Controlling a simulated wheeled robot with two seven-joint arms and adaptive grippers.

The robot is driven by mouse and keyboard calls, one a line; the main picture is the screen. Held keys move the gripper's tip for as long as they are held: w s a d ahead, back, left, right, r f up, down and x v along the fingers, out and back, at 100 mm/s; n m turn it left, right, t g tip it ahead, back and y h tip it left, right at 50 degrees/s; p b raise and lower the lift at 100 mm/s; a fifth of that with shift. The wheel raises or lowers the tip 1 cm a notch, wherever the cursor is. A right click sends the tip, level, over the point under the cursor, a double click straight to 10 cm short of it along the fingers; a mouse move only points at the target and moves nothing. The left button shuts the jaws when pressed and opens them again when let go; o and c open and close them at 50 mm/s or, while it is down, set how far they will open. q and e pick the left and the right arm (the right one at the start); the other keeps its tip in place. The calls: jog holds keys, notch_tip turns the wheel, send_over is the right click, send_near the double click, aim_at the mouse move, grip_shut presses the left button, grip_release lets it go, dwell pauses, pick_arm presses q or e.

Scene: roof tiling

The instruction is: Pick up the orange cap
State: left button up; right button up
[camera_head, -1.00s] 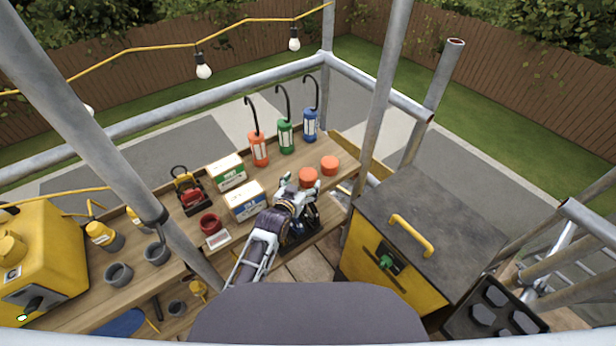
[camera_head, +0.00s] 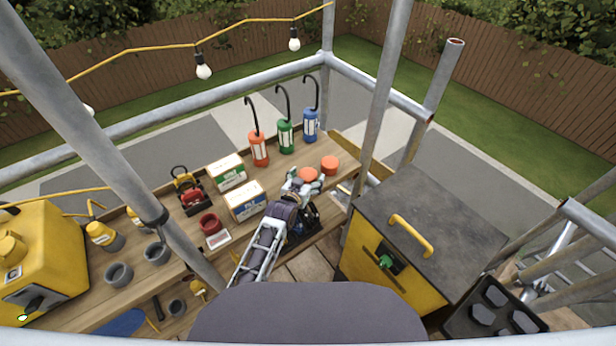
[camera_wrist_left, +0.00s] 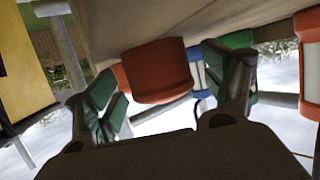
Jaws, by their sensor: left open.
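Two orange caps sit on the wooden bench near its right end: a nearer cap (camera_head: 308,174) and a farther cap (camera_head: 330,165) to its right. My left gripper (camera_head: 305,184) is open at the nearer cap, whose front is partly hidden by the fingers. In the left wrist view, which appears upside down, an orange cap (camera_wrist_left: 155,70) lies ahead between the spread green-padded fingers (camera_wrist_left: 172,95). I cannot tell whether either finger touches it. Part of another orange thing shows behind it. My right gripper is not in view.
Orange (camera_head: 258,149), green (camera_head: 286,137) and blue (camera_head: 310,125) hooked canisters stand behind the caps. Two boxes, white-blue (camera_head: 245,201) and white-green (camera_head: 227,172), are to the left. A scaffold pole (camera_head: 378,100) rises at the right, beside a yellow cabinet (camera_head: 395,280).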

aim_at(307, 176)
pick_arm(q)
jog(key=shift+c, duration=0.5)
jog(key=c, duration=1)
jog(key=shift+o, duration=0.2)
jog(key=shift+r, duration=0.1)
jog(key=shift+r, duration=4.9)
